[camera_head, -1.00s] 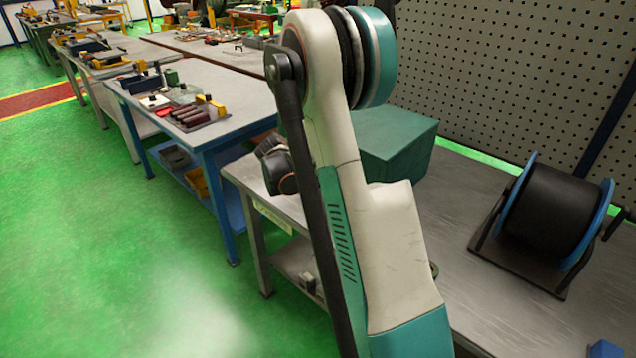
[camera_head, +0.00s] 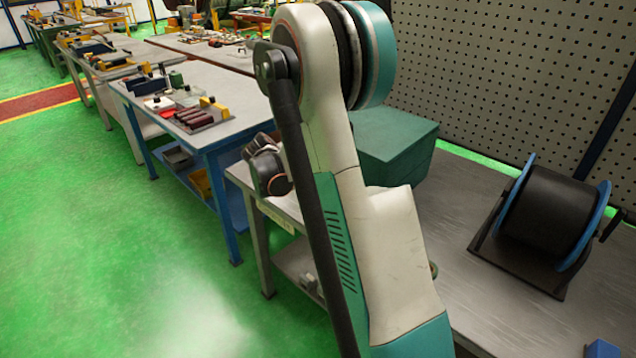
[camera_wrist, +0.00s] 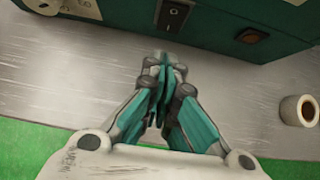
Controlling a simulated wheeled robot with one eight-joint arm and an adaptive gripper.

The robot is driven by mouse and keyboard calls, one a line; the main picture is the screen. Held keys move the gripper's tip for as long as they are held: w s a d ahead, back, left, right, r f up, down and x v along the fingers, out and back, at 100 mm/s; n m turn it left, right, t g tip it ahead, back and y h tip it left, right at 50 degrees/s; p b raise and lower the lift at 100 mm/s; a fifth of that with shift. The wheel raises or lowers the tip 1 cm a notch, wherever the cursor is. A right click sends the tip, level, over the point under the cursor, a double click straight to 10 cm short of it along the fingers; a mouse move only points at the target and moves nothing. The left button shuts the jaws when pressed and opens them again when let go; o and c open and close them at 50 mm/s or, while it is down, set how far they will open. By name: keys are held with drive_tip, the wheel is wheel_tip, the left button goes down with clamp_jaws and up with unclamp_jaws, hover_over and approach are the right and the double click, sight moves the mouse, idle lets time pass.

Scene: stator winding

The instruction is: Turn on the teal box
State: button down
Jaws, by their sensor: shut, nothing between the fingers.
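The teal box (camera_head: 395,140) stands on the grey workbench, partly hidden behind my arm in the head view. In the wrist view the teal box (camera_wrist: 215,22) fills the top edge, with its front face towards me. A black rocker switch (camera_wrist: 175,14) with white marks sits on that face. A dark square part with an orange-brown middle (camera_wrist: 252,36) is to its right. A pale round dial (camera_wrist: 45,5) shows at the upper left. My gripper (camera_wrist: 165,68) is shut and empty, with its fingertips just below the switch in the picture. I cannot tell whether they touch the box.
The grey workbench (camera_head: 480,255) has bare room in front of the box. A black spool with blue flanges (camera_head: 548,215) stands on it to the right. A pale roll (camera_wrist: 298,110) lies at the right in the wrist view. A perforated wall (camera_head: 500,75) is behind.

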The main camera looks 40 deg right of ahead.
drive_tip(key=p+v, duration=0.2)
drive_tip(key=v, duration=0.7)
drive_tip(key=shift+d+r, duration=0.25)
drive_tip(key=shift+r, duration=0.25)
